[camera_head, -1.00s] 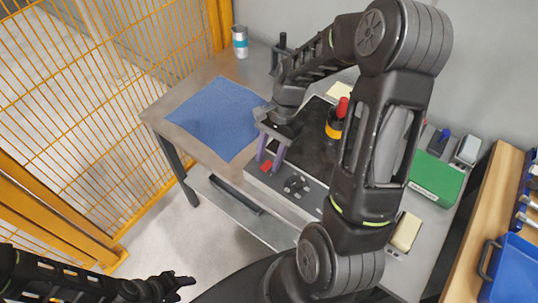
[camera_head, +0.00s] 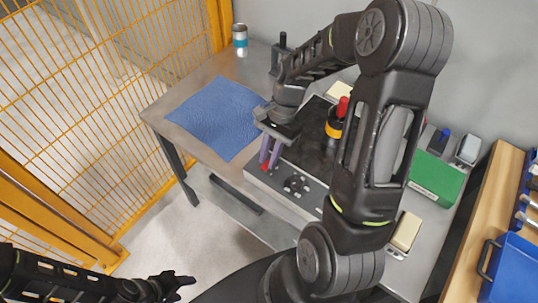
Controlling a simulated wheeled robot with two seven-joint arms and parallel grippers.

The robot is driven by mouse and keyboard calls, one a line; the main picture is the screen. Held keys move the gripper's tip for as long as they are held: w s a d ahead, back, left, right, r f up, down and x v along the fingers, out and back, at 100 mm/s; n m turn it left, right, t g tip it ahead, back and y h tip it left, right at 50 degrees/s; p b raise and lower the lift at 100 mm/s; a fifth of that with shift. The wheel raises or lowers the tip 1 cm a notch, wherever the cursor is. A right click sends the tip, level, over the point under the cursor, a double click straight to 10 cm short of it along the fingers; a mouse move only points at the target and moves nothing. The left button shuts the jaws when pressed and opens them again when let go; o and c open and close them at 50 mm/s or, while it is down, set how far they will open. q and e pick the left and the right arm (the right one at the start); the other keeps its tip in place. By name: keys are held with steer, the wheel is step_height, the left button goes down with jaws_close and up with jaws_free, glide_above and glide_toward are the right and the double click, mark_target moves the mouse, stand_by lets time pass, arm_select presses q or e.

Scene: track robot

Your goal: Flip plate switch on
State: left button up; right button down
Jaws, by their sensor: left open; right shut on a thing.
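The hot plate (camera_head: 313,192) is a dark-topped unit with a light front panel on the table. A small red switch (camera_head: 265,167) sits at the left end of that front panel and is mostly hidden by gripper fingers. My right gripper (camera_head: 269,160) points down at the panel, its purple fingers close together and shut on the red switch. Whether the switch is tilted on or off cannot be told. A dark round knob (camera_head: 296,184) is on the panel to the right of the switch. My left gripper (camera_head: 178,284) is open and empty at the lower left, away from the table.
A blue cloth (camera_head: 212,115) lies on the table's (camera_head: 165,106) left. A can (camera_head: 240,40) stands behind it. A red-topped bottle (camera_head: 336,122) is by the dark plate top. A green box (camera_head: 435,178) and a blue bin (camera_head: 513,270) are to the right. A yellow fence (camera_head: 90,90) stands left.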

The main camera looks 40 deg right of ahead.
steer(key=shift+s+a+r+h+p, duration=0.1)
steer(key=shift+a+r+h+p, duration=0.2)
steer(key=shift+h, duration=0.5)
steer(key=shift+a+f+t+h, duration=0.1)
steer(key=shift+f+t+h, duration=0.1)
steer(key=shift+t+h, duration=0.25)
steer(key=c, duration=1.3)
jaws_free()
steer(key=r, duration=0.5)
steer(key=d+r, duration=0.1)
steer(key=r, duration=0.1)
steer(key=shift+r, duration=0.4)
